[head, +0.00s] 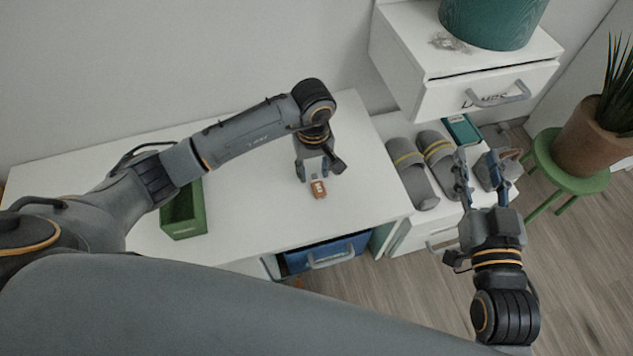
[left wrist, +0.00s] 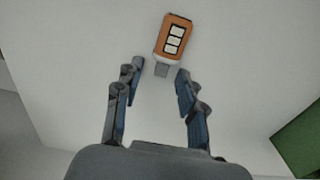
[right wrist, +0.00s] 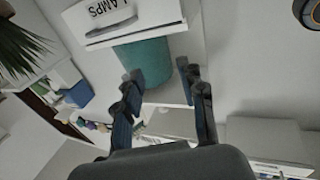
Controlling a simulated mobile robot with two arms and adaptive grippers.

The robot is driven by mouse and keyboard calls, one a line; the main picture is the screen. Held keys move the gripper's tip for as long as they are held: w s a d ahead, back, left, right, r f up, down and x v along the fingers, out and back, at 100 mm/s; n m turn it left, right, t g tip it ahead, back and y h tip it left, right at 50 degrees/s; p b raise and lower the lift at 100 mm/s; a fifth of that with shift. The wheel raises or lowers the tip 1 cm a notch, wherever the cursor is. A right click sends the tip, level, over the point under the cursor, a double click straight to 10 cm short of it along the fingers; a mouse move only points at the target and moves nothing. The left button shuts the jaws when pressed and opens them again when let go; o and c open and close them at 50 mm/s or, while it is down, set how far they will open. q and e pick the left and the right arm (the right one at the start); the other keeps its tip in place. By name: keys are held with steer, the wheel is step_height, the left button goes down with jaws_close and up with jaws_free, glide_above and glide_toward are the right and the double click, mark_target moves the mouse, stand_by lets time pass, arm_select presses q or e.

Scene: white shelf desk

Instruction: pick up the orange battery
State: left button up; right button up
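The orange battery (head: 318,189) lies on the white desk top, just in front of my left gripper (head: 314,178). In the left wrist view the battery (left wrist: 174,36) has an orange body with several white marks and a grey end facing the gripper. My left gripper (left wrist: 156,75) is open, with the battery slightly beyond its fingertips and nothing held between them. My right gripper (head: 480,158) is open and empty, out to the right near the low shelf. Its two fingers also show apart in the right wrist view (right wrist: 158,72).
A green box (head: 184,222) stands on the desk (head: 250,215) to the left. Grey slippers (head: 411,172) lie on the low shelf at right. A drawer labelled LAMPS (head: 485,95) is above. A plant pot (head: 590,145) stands on a green stool (head: 565,175). A blue drawer (head: 325,252) is below the desk.

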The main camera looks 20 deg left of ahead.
arm_select(q)
jaws_close()
steer(key=shift+r, duration=0.2)
